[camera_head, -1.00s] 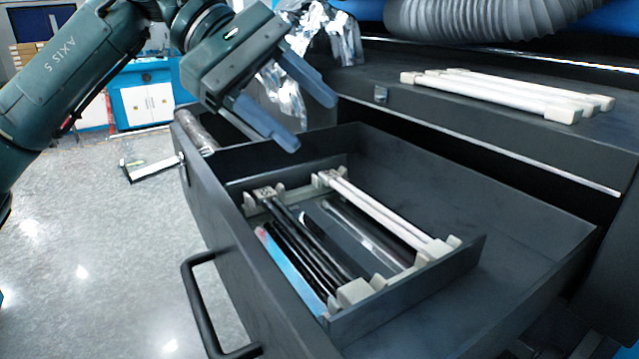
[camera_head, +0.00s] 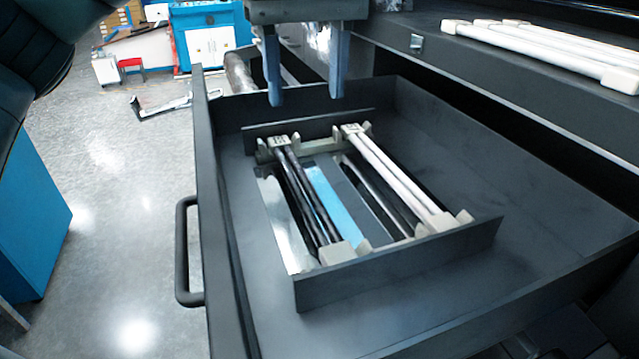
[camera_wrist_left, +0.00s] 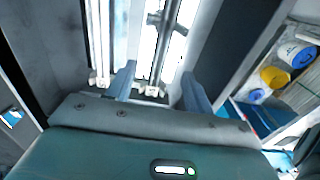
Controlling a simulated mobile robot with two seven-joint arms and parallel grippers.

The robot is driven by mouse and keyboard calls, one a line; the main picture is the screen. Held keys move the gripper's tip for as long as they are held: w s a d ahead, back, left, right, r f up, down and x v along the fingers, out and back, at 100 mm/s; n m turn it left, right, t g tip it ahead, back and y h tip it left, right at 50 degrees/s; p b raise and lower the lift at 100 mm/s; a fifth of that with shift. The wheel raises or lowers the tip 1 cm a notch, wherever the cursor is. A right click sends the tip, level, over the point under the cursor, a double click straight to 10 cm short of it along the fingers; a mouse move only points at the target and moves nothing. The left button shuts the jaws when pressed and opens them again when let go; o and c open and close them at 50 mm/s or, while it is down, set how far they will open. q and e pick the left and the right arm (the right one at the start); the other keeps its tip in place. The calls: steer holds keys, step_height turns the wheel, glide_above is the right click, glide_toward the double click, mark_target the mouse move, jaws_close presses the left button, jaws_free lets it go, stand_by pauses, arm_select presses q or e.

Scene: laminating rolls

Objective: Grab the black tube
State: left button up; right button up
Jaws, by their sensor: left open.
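The black tube (camera_head: 305,196), two dark rods side by side with pale end blocks, lies in the left part of a rack inside the open drawer. A pair of white tubes (camera_head: 392,175) lies to its right. My left gripper (camera_head: 306,100) is open and empty, fingers pointing down, above the far end of the rack. In the left wrist view, the dark rods (camera_wrist_left: 167,40) run between the two fingers of the gripper (camera_wrist_left: 158,70), with the white tubes (camera_wrist_left: 103,40) to the left. My right gripper is not in view.
The drawer's front wall (camera_head: 215,210) carries a handle (camera_head: 182,250) on the left. A divider (camera_head: 400,265) stands at the near end of the rack. More white rolls (camera_head: 540,50) lie on the ledge at upper right. The drawer's right side is bare.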

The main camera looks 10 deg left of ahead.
arm_select(q)
steer(key=b, duration=0.2)
glide_above(302, 185)
steer(key=f, duration=0.7)
steer(key=shift+d+f, duration=0.3)
steer(key=shift+a+f, duration=0.15)
steer(key=shift+f, duration=1.15)
steer(key=shift+a+f, duration=0.15)
steer(key=shift+f, duration=1.15)
steer(key=shift+c, duration=0.3)
steer(key=c, duration=1)
steer(key=shift+r, duration=0.1)
